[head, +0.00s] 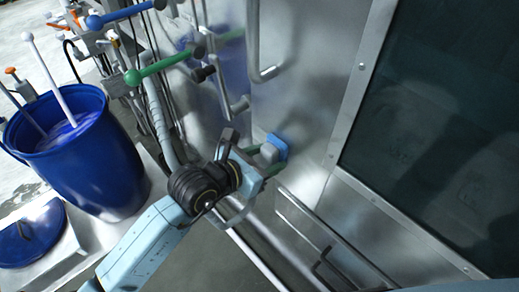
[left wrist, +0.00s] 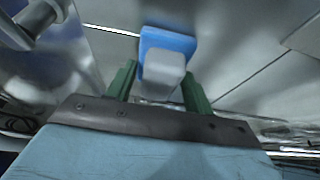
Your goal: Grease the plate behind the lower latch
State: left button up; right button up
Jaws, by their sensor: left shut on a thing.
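My left gripper (head: 262,166) is shut on the grey handle (left wrist: 163,72) of a blue pad (head: 279,146). The pad also shows in the left wrist view (left wrist: 170,40), beyond the green fingers. The pad faces the steel wall (head: 315,120); I cannot tell whether it touches. My right gripper is not in view.
A blue drum (head: 110,170) with a white stick (head: 48,75) stands at the left, near a blue lid (head: 25,240). Green (head: 158,67) and blue (head: 122,14) levers stick out at the upper left. A metal rail (head: 320,240) is below the pad. A dark window (head: 440,120) fills the right.

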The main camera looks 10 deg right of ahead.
pick_arm(q)
jog(key=shift+w+a+b, duration=0.5)
jog(key=shift+w+a, duration=0.25)
jog(key=shift+w, duration=0.3)
jog(key=shift+w+a+b, duration=0.5)
jog(key=shift+w+a, duration=0.3)
jog(key=shift+w, duration=0.3)
jog(key=shift+w+a+b, duration=0.5)
jog(key=shift+w+a, duration=0.25)
jog(key=shift+w, duration=0.3)
jog(key=shift+w+a, duration=0.2)
jog(key=shift+w, duration=0.1)
jog(key=shift+r, duration=0.1)
jog(key=shift+s+a, duration=0.4)
jog(key=shift+a, duration=0.15)
jog(key=shift+s+a+p, duration=0.35)
jog(key=shift+s+a, duration=0.35)
jog(key=shift+a, duration=0.25)
jog(key=shift+s+a+p, duration=0.3)
jog(key=shift+s+a, duration=0.4)
jog(key=shift+a, duration=0.2)
